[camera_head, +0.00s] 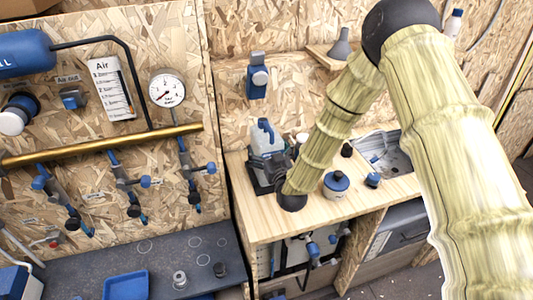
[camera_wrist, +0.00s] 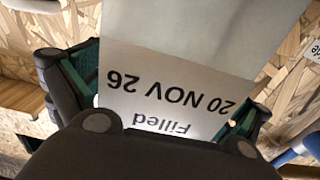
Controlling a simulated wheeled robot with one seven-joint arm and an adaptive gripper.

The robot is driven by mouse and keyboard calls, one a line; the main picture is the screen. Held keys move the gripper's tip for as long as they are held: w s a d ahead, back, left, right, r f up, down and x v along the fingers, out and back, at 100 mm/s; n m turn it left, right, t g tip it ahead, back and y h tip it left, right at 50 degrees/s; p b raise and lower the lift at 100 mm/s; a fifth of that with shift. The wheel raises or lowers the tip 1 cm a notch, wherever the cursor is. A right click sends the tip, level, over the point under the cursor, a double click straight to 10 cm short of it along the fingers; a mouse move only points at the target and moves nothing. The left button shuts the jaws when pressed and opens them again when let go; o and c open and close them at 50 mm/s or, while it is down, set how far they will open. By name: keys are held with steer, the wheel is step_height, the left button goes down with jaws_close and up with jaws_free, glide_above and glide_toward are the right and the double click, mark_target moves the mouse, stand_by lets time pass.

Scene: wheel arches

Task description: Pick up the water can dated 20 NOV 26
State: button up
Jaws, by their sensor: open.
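The water can (camera_head: 264,143) is whitish with a blue handle and cap and stands upright on the wooden counter (camera_head: 330,210). In the wrist view its pale face (camera_wrist: 190,30) fills the middle, with an upside-down label (camera_wrist: 165,98) reading "Filled 20 NOV 26". My gripper (camera_wrist: 160,100) is open, with one finger at each side of the can. I cannot tell whether the fingers touch it. In the head view my gripper (camera_head: 278,172) is at the can's lower right, dark and partly hidden by my wrist. The can's lower part is hidden there.
A white jar with a blue lid (camera_head: 336,184) and a small blue-capped item (camera_head: 372,180) stand right of my wrist, near a sink (camera_head: 392,155). At left are a brass pipe (camera_head: 100,145) with valves and a dark bench with a blue tray (camera_head: 126,285).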

steer(key=shift+c, duration=0.4)
steer(key=c, duration=1)
steer(key=shift+c, duration=0.2)
steer(key=shift+r, duration=0.15)
